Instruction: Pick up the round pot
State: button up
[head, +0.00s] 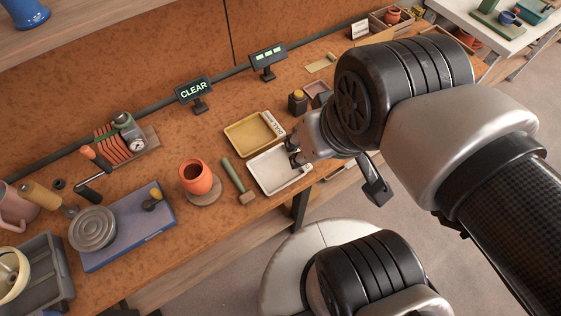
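A round terracotta-orange pot (196,179) with a dark open mouth stands upright on a flat round disc (204,192) near the front edge of the workbench. My gripper (294,152) is to the right of the pot, over the pale tray (262,180), clearly apart from the pot. Its two dark fingertips look spread, with nothing visible between them. My arm reaches in from the right and hides part of the bench behind it.
A green-handled mallet (238,181) lies between pot and pale tray. A yellow tray (249,134) lies behind. Left of the pot are a blue slab (118,240) and a grey round weight (92,229). A sign reading CLEAR (193,90) stands at the back.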

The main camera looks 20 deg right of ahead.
aim_at(195, 176)
jog(key=j+z, duration=0.4)
jog(key=k+j+z, duration=0.1)
jog(key=j+z, duration=0.25)
jog(key=k+j+z, duration=0.15)
jog(key=j+z, duration=0.25)
jog(key=j, duration=0.15)
